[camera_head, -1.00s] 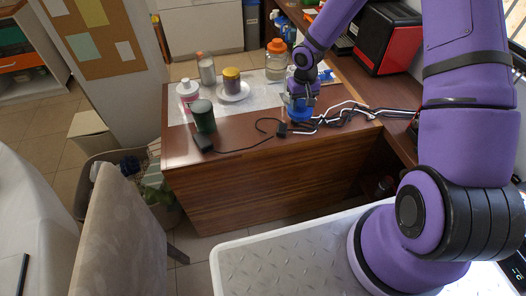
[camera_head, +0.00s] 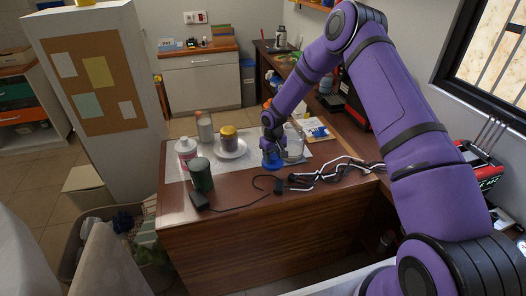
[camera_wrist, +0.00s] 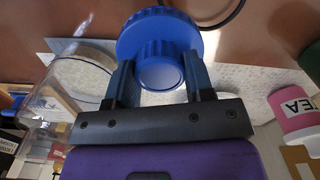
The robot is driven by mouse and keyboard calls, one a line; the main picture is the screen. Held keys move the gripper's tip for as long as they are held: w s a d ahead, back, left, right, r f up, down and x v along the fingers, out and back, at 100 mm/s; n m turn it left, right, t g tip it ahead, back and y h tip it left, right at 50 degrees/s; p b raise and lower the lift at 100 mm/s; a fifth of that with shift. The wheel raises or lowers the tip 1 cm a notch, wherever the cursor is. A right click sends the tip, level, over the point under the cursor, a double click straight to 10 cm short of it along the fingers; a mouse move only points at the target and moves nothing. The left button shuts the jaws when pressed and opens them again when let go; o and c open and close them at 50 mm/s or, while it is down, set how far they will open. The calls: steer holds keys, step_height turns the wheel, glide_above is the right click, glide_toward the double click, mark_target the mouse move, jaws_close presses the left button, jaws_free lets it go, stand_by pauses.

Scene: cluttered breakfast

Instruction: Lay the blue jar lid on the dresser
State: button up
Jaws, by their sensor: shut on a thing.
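My gripper (camera_wrist: 160,90) is shut on the blue jar lid (camera_wrist: 158,28), holding it by its narrower, ribbed part between the two fingers. In the head view the lid (camera_head: 271,163) is at the end of my arm, at the cloth's right part on the brown wooden desk (camera_head: 250,235). I cannot tell whether it touches the surface below. A clear glass jar (camera_head: 293,147) stands just right of the lid; it also shows in the wrist view (camera_wrist: 75,85). A white drawer cabinet with a wooden top (camera_head: 200,82) stands at the back; which piece is the dresser is unclear.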

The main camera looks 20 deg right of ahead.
steer(key=w, duration=0.4)
steer(key=w+f, duration=0.1)
steer(key=w, duration=0.8)
steer(key=shift+w+d+f, duration=0.1)
steer(key=shift+d+f, duration=0.05)
steer(key=shift+d, duration=0.05)
steer(key=shift+f, duration=1.7)
steer(key=shift+f, duration=0.2)
steer(key=o, duration=1.2)
steer(key=shift+r, duration=0.1)
